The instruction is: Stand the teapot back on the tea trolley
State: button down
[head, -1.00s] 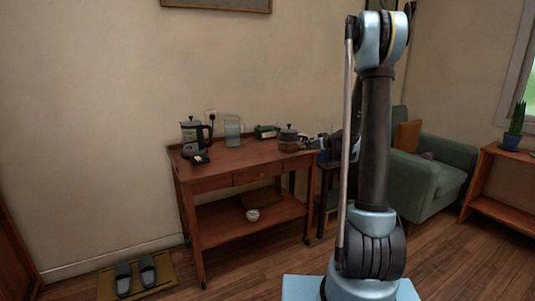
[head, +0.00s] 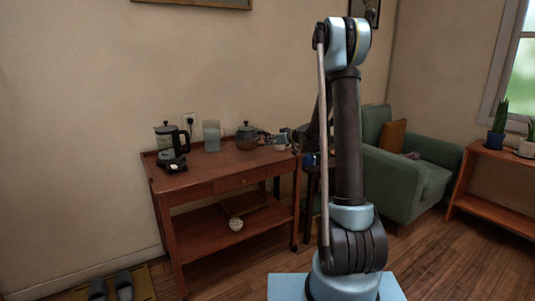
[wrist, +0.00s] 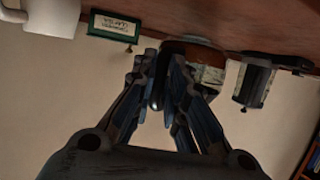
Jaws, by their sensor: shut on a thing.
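The teapot (head: 247,138), with a dark lid and a brownish see-through body, is upright at the back right of the tea trolley's top (head: 222,167). I cannot tell whether its base touches the board. My gripper (head: 284,139) is at its right side, small and partly hidden by my arm in the head view. In the wrist view, which is upside down, my gripper (wrist: 163,88) is shut on the teapot's dark handle (wrist: 157,96). The teapot's body (wrist: 208,73) shows behind the fingers, mostly hidden, with its base close to the trolley top.
A coffee press (head: 167,138), a small dark item (head: 172,165) and a clear pitcher (head: 211,136) stand left of the teapot. A green labelled box (wrist: 115,27) and a white vessel (wrist: 52,15) show in the wrist view. The trolley's front top is clear. A green armchair (head: 405,182) stands right.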

jog(key=shift+f, duration=2.5)
jog(key=c, duration=1.6)
grip_release()
jog(key=shift+s, duration=0.1)
jog(key=shift+d, duration=0.1)
jog(key=v, duration=1.2)
jog(key=s+r+m+g+h, duration=0.2)
jog(key=s+m+g+h, duration=0.15)
jog(key=s, duration=1.75)
jog(key=s+d+f+m+g+h, duration=0.1)
jog(key=s+d, duration=0.3)
jog(key=s, duration=0.4)
jog(key=s+d+f+m+g+h, duration=0.1)
jog(key=s+d+f+m+h, duration=0.1)
jog(key=s, duration=0.7)
jog(key=s+d+f+m+g+h, duration=0.2)
jog(key=s+d+f, duration=0.3)
jog(key=s, duration=0.3)
jog(key=shift+s+d+h, duration=0.3)
jog(key=shift+d+h, duration=0.05)
jog(key=shift+h, duration=0.4)
